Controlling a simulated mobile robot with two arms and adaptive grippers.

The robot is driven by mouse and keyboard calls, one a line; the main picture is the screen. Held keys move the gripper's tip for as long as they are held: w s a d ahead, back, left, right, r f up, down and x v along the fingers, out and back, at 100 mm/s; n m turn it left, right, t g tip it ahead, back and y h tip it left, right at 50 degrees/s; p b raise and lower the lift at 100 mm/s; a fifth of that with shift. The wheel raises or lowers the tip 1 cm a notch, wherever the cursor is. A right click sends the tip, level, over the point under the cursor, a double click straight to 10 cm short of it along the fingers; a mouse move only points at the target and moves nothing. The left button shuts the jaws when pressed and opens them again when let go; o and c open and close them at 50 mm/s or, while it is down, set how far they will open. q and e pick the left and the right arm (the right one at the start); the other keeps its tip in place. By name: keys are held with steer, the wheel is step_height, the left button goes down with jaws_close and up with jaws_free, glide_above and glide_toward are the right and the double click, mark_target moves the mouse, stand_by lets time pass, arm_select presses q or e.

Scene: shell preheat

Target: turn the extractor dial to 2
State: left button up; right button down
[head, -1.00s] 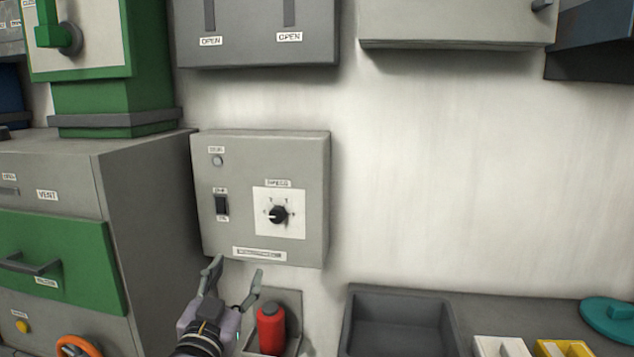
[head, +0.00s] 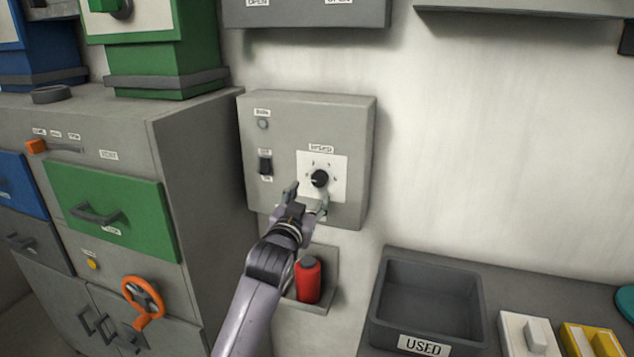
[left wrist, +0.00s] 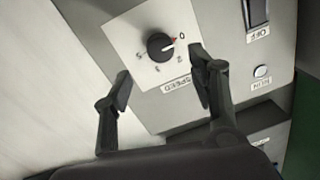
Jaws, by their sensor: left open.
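The extractor dial (head: 320,178) is a black round knob on a white square plate on a grey wall box (head: 356,120). In the left wrist view the dial (left wrist: 160,46) has a red mark at the 0, with a 2 and other numbers around it and a SPEED label. My left gripper (head: 307,193) is open just below and in front of the dial in the head view. In the left wrist view its open fingers (left wrist: 160,85) are on either side of the plate's lower part, with the dial beyond them and apart from them. My right gripper is not in view.
A black rocker switch (head: 265,164) and a small round light (head: 263,124) are left of the dial. A red bottle (head: 308,280) stands in a holder below the box. A grey bin labelled USED (head: 424,345) is at lower right. A cabinet with a green drawer (head: 112,209) stands left.

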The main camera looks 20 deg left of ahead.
mark_target(318, 182)
arm_select(q)
steer(key=w, duration=0.7)
steer(key=shift+w+a+p, duration=0.1)
steer(key=shift+w+p, duration=0.15)
steer(key=shift+p, duration=0.15)
steer(key=c, duration=1.2)
steer(key=shift+o, duration=0.2)
